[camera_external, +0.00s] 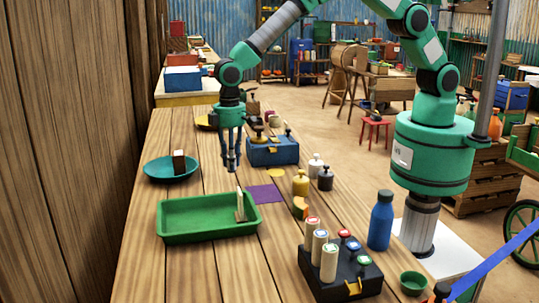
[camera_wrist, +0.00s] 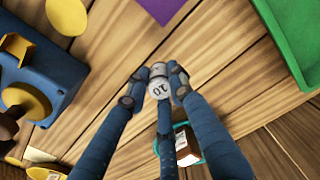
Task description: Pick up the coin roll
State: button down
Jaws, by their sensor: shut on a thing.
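My gripper (camera_external: 231,166) points straight down over the wooden table, between the teal plate and the blue box. In the wrist view its fingers (camera_wrist: 158,88) are shut around a small pale grey-white cylinder marked "10", which looks like the coin roll (camera_wrist: 159,89). The fingers touch its sides and hide part of it. In the external view the held roll is too small to make out between the fingertips. I cannot tell whether it touches the table.
A teal plate (camera_external: 157,175) with a block is left. A green tray (camera_external: 190,235), purple mat (camera_external: 263,194) and yellow disc (camera_external: 276,173) lie nearer. Several small bottles, a blue bottle (camera_external: 381,222) and a dark rack (camera_external: 338,278) stand right.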

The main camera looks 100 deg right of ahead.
jog(key=s, duration=0.5)
jog(key=s+d+p, duration=0.1)
jog(key=s, duration=0.4)
jog(key=s+r+p, duration=0.1)
jog(key=s, duration=0.4)
jog(key=shift+s+d+r, duration=0.1)
jog(key=shift+s+d, duration=0.05)
jog(key=shift+s, duration=0.25)
